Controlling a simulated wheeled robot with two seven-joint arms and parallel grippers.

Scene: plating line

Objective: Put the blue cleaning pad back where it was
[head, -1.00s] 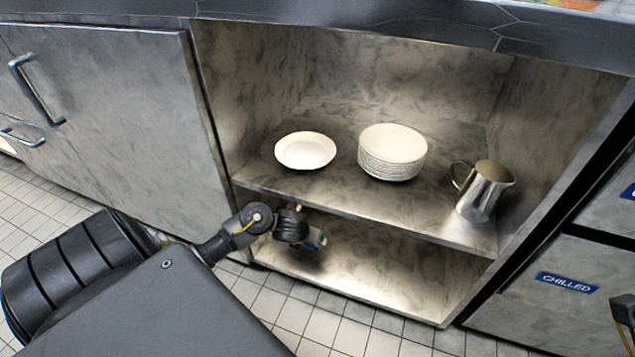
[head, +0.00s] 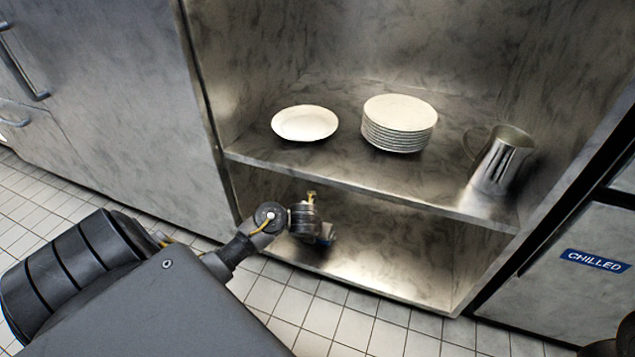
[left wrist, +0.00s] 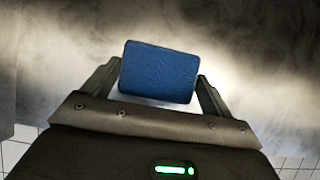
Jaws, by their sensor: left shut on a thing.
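The blue cleaning pad (left wrist: 158,72) sits between the two fingers of my left gripper (left wrist: 160,82) in the left wrist view. The gripper is shut on it. In the head view my left arm reaches into the lower compartment of the open cabinet, under the middle shelf (head: 375,196). I cannot tell whether the pad touches the floor. Part of my right arm (head: 612,345) shows at the lower right edge; its fingers are not visible.
On the middle shelf stand a single white plate (head: 304,123), a stack of white plates (head: 399,122) and a metal jug (head: 501,160). The shelf's front edge lies just above my left wrist. A closed door (head: 105,100) is at the left, a "CHILLED" drawer (head: 560,285) at the right.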

